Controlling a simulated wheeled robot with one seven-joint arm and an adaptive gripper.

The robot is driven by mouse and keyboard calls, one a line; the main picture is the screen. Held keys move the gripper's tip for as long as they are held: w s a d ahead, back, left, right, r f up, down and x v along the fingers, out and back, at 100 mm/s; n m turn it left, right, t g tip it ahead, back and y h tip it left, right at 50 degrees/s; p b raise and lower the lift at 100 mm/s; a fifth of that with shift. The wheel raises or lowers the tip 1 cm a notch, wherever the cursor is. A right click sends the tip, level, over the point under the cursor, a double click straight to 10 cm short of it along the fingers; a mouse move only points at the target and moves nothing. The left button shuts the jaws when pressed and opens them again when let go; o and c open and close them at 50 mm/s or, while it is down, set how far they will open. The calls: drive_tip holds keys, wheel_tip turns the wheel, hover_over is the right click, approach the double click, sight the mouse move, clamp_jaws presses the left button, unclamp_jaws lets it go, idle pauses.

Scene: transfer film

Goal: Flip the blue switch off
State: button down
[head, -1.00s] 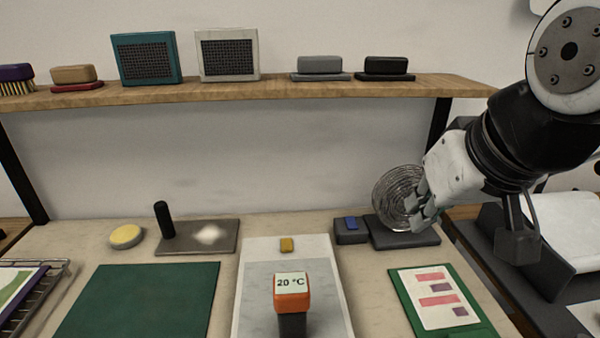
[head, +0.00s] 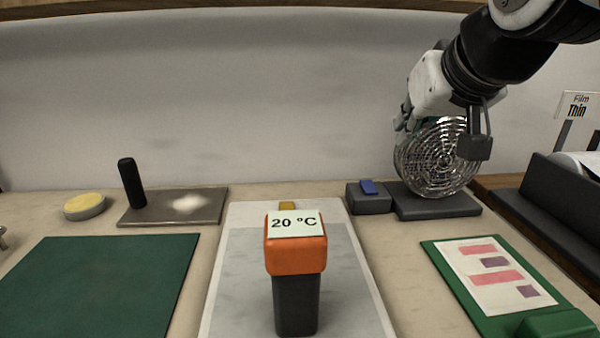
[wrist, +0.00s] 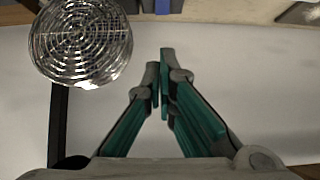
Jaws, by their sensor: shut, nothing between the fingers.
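The blue switch (head: 368,187) is a small rocker on top of a dark grey box (head: 370,204), left of the round wire-caged fan (head: 432,160). My gripper (head: 403,118) is above and slightly right of the switch in the head view, beside the upper left of the fan cage, and apart from the switch. In the wrist view my gripper's teal-padded fingers (wrist: 160,78) are together with nothing between them. There the switch (wrist: 163,6) shows in part at the top edge, beyond the fingertips, and the fan (wrist: 82,40) is at upper left.
The fan's dark base (head: 437,205) stands close to the switch box. An orange-topped block marked 20 °C (head: 296,250) stands on a pale board in front. A green board with a printed sheet (head: 492,272) lies at right. The wall behind is bare.

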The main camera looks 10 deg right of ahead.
drive_tip(key=w+b, duration=0.1)
drive_tip(key=w+f+b, duration=0.2)
drive_tip(key=shift+d+f+t, duration=0.1)
drive_tip(key=shift+d+t, duration=0.15)
drive_tip(key=shift+t, duration=0.05)
drive_tip(key=shift+w, duration=0.1)
drive_tip(key=b, duration=0.3)
hover_over(373, 185)
drive_tip(key=s, duration=0.1)
wheel_tip(373, 185, down, 6)
drive_tip(key=shift+f, duration=0.15)
drive_tip(key=f, duration=0.1)
drive_tip(key=f+b, duration=0.1)
drive_tip(key=f, duration=0.1)
drive_tip(key=shift+w, duration=0.3)
drive_tip(key=shift+f+b, duration=0.4)
drive_tip(key=shift+f, duration=0.05)
drive_tip(key=shift+w+p, duration=0.15)
drive_tip(key=shift+p, duration=0.2)
